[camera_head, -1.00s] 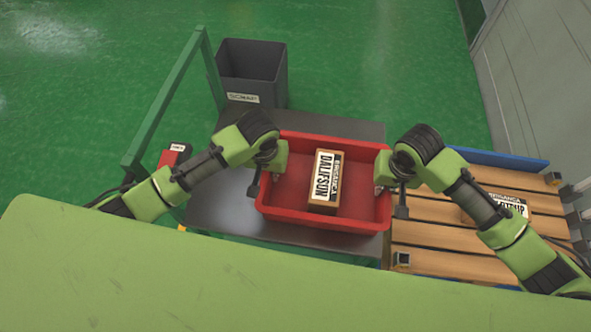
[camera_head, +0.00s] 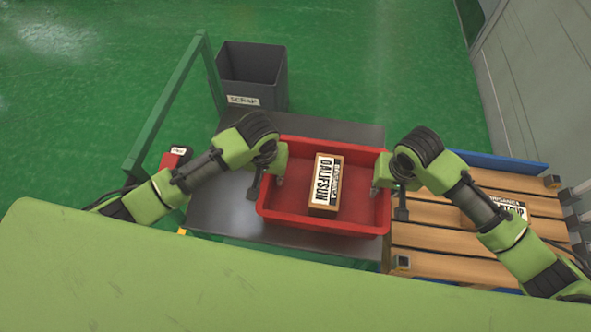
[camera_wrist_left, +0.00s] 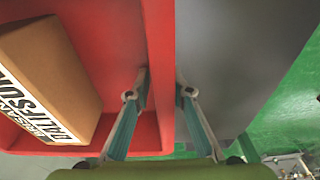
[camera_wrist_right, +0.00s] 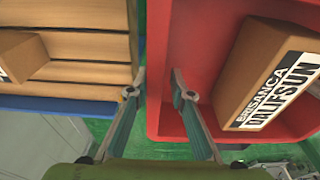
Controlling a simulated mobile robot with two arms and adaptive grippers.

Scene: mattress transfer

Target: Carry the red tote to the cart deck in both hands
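The red tote (camera_head: 322,226) is level over the grey cart deck (camera_head: 215,215); I cannot tell whether its bottom touches the deck. A brown box with a white "DALIFSUN" label (camera_head: 326,186) lies inside it. My left gripper (camera_head: 267,186) is at the tote's left wall, my right gripper (camera_head: 388,200) at its right wall. In the left wrist view the fingers (camera_wrist_left: 160,90) straddle the tote's wall, one inside and one outside, close against it. In the right wrist view the fingers (camera_wrist_right: 158,88) straddle the opposite wall the same way.
The cart's green handle frame (camera_head: 165,110) rises at the left. A dark bin labelled "SCRAP" (camera_head: 252,75) stands behind the deck. A small red-and-black object (camera_head: 176,158) is at the left. A wooden slatted platform (camera_head: 440,235) with another labelled box (camera_head: 508,209) adjoins at the right.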

